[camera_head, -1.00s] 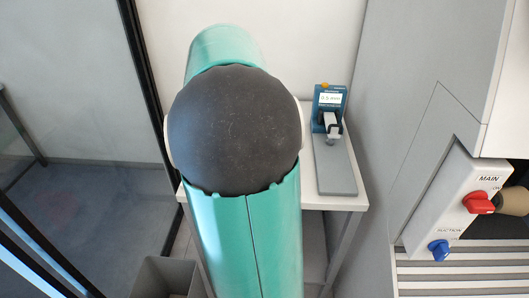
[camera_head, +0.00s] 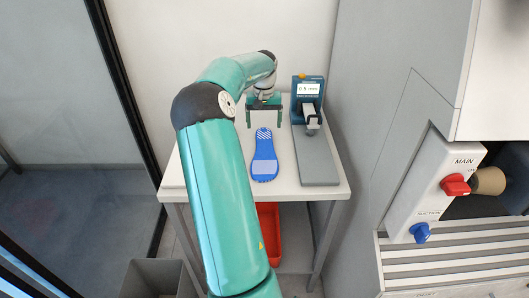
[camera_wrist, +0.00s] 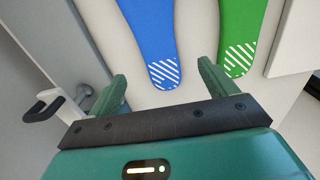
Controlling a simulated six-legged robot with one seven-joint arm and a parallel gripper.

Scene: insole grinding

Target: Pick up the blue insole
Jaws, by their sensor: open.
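The blue insole (camera_head: 264,158) lies flat on the white table, with a striped patch at its far end. In the wrist view the blue insole (camera_wrist: 152,40) points its striped end toward my gripper. My gripper (camera_head: 264,121) is open and empty at the far end of the insole. In the wrist view its two green fingers (camera_wrist: 160,82) stand apart on either side of the blue insole's striped end. The height of the fingers above the table is hard to tell. A green insole (camera_wrist: 243,35) lies to the right of the blue one in the wrist view.
A blue gauge device (camera_head: 308,92) with a grey base plate (camera_head: 317,160) stands right of the insole. The white table (camera_head: 289,188) holds them. A red bin (camera_head: 269,232) sits below. A grey machine with a red switch (camera_head: 455,185) stands at right.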

